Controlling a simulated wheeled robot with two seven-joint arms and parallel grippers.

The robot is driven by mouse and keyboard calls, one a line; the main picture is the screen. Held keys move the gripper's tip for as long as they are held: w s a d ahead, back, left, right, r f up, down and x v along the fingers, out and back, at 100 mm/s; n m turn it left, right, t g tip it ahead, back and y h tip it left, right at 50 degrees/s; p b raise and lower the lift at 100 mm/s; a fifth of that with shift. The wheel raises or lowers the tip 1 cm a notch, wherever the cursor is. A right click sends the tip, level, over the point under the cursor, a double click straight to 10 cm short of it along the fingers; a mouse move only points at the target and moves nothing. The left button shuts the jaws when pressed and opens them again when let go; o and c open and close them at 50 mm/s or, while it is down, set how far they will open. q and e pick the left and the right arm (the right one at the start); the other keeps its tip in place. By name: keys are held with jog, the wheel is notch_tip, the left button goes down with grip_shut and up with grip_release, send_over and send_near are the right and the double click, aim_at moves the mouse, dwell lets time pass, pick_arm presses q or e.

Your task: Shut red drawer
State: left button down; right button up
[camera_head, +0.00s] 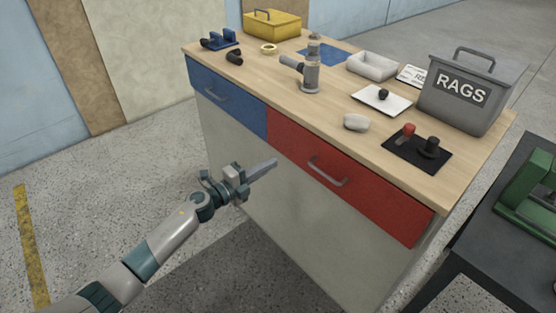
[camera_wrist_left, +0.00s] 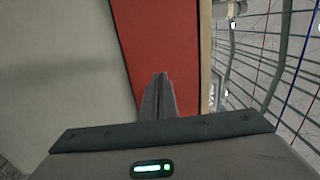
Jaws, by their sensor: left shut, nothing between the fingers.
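The red drawer (camera_head: 345,180) has a flat red front with a grey bar handle (camera_head: 328,172), at the right of the bench's front. Its front looks about level with the blue drawer beside it; I cannot tell if a small gap remains. My left gripper (camera_head: 274,164) is shut and empty, in front of the bench near the red drawer's lower left part. In the left wrist view the shut fingers (camera_wrist_left: 160,92) point toward the red front (camera_wrist_left: 160,38). Contact cannot be made out. My right gripper is out of view.
The blue drawer (camera_head: 225,97) is left of the red one. The wooden benchtop (camera_head: 330,112) holds a grey rags bin (camera_head: 463,95), a yellow box (camera_head: 271,25), a grey fitting (camera_head: 310,72) and a white tray (camera_head: 371,66). A dark table (camera_head: 500,235) stands at right. Floor left of my arm is clear.

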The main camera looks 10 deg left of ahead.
pick_arm(q)
jog(key=v, duration=0.5)
jog(key=shift+d+r, duration=0.1)
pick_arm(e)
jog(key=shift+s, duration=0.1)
pick_arm(q)
jog(key=shift+w, duration=0.1)
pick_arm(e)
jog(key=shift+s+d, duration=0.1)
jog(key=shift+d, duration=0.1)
